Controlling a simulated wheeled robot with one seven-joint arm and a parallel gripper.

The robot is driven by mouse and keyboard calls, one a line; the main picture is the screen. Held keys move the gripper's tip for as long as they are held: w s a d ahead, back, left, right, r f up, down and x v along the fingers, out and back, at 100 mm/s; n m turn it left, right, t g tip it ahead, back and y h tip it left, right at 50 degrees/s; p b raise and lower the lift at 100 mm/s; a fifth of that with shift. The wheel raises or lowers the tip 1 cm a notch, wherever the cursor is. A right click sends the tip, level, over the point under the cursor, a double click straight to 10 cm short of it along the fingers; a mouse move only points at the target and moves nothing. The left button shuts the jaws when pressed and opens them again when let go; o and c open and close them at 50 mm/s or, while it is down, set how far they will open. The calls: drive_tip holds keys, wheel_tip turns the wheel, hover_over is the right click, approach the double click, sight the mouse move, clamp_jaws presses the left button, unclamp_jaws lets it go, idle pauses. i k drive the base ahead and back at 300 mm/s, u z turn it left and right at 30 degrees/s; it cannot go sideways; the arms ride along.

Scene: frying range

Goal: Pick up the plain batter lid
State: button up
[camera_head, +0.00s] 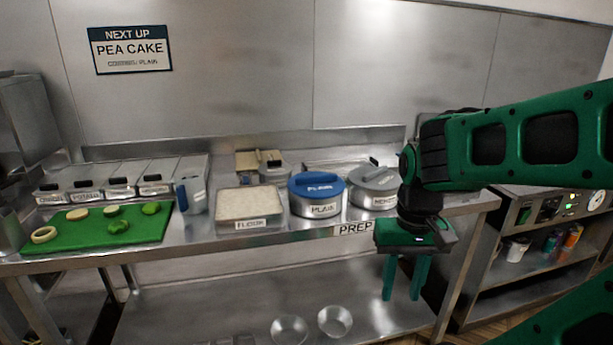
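The plain batter lid (317,184) is blue with a raised bar handle marked PLAIN. It sits on a round steel pot (318,208) labelled PLAIN, near the front edge of the prep counter. My gripper (403,296) hangs to the right of the pot and lower, in front of the counter edge. Its two green fingers point down, apart from each other, with nothing between them. It is not touching the lid.
A grey-lidded pot (373,180) stands just right of the plain pot. A flour tray (248,206) is at its left. A green board (100,228) with food pieces lies farther left. Two steel bowls (335,321) are on the lower shelf.

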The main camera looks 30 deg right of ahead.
sight(315, 185)
drive_tip(key=z, duration=0.45)
drive_tip(key=i, duration=0.85)
drive_tip(key=z, duration=0.65)
